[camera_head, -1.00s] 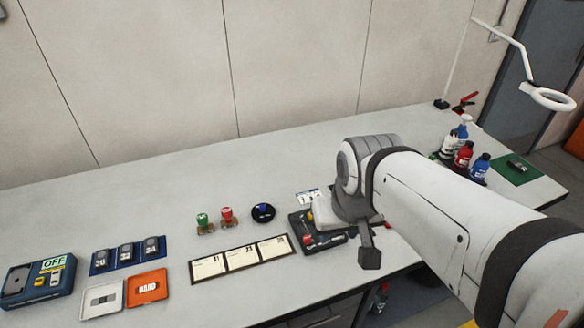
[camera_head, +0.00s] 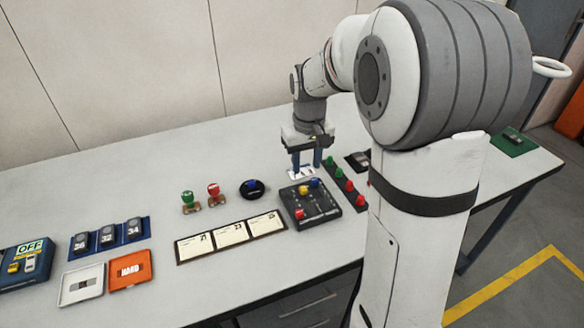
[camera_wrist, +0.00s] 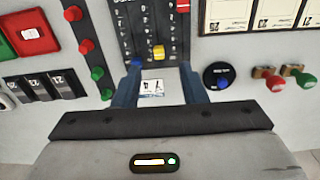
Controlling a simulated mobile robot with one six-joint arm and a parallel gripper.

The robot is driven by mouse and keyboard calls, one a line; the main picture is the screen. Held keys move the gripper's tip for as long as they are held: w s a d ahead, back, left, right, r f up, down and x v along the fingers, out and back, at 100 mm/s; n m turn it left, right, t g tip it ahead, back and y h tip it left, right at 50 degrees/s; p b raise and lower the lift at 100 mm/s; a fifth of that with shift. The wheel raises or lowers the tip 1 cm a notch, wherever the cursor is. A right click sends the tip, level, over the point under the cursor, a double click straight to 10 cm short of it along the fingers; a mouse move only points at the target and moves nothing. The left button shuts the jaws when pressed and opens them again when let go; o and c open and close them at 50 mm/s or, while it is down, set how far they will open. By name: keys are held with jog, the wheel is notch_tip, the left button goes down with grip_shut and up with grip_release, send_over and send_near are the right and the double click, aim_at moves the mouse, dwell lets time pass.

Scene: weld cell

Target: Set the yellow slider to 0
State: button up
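The dark slider panel (camera_head: 326,211) lies on the bench, with a yellow slider (camera_head: 303,190), a blue slider (camera_head: 315,183) and a red slider (camera_head: 299,214). In the wrist view the yellow slider (camera_wrist: 158,52) sits just ahead of my fingertips, with the blue slider (camera_wrist: 136,62) to its left. The red slider (camera_wrist: 183,6) is at the top edge. The scale marks are too small to read. My gripper (camera_head: 306,164) is open and empty, pointing down behind the panel's far edge. In the wrist view its fingers (camera_wrist: 160,88) frame a white card.
The white card (camera_head: 302,173) lies behind the panel. A strip of red and green buttons (camera_head: 346,186) stands close on the right, a blue-topped round dial (camera_head: 252,189) on the left. Framed cards (camera_head: 230,237) lie at front left. Bare bench lies further back left.

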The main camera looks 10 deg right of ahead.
aim_at(303, 188)
jog(key=shift+w+f, duration=1.05)
jog(key=shift+f, duration=0.15)
jog(key=shift+w+f, duration=0.1)
jog(key=shift+f, duration=0.25)
notch_tip(303, 188, down, 7)
jog(key=shift+f, duration=0.1)
jog(key=shift+c, duration=0.6)
grip_shut()
